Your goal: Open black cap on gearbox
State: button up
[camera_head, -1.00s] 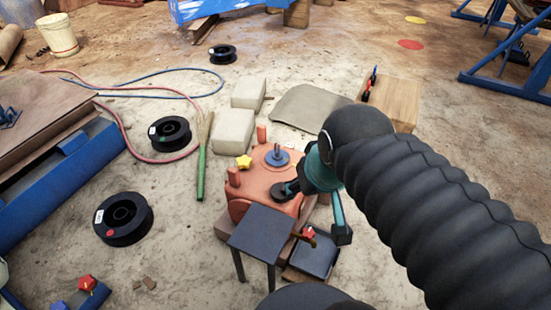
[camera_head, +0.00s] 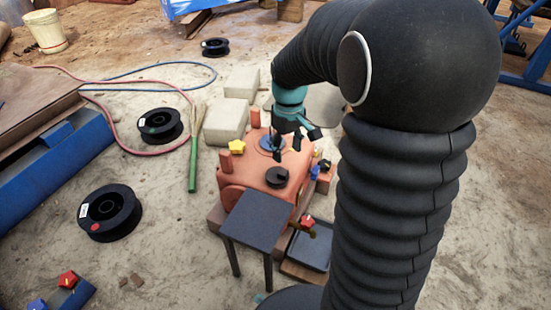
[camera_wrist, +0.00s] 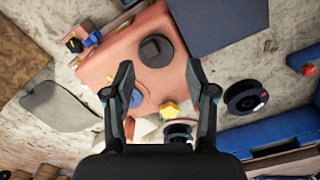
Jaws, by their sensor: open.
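The orange gearbox (camera_head: 250,183) stands in the middle of the head view. The black cap (camera_head: 277,177) sits on its top, toward the near right. In the wrist view the black cap (camera_wrist: 157,50) is round and lies ahead of the fingertips. A blue disc fitting (camera_head: 265,143) is at the back of the gearbox top, partly hidden by my gripper. My gripper (camera_head: 297,140) is over the back of the gearbox, beyond the cap. In the wrist view my gripper (camera_wrist: 162,82) has its fingers wide apart with nothing held between them.
A yellow star knob (camera_head: 237,147) and orange posts stick up from the gearbox. A dark stool-like plate (camera_head: 255,220) stands close in front. Pale blocks (camera_head: 226,120), a green-handled broom (camera_head: 193,165) and black spools (camera_head: 110,212) lie to the left. My arm hides the right side.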

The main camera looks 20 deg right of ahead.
aim_at(283, 172)
jog(key=w+n, duration=0.3)
jog(key=w, duration=0.1)
jog(key=f+b, duration=0.1)
jog(key=f, duration=0.3)
jog(key=f+n, duration=0.1)
jog(key=f, duration=0.3)
jog(key=f+n+b, duration=0.1)
jog(key=f, duration=0.3)
jog(key=shift+d+f+b, duration=0.25)
jog(key=shift+f+b, duration=0.05)
jog(key=shift+b, duration=0.05)
jog(key=shift+n, duration=0.3)
grip_shut()
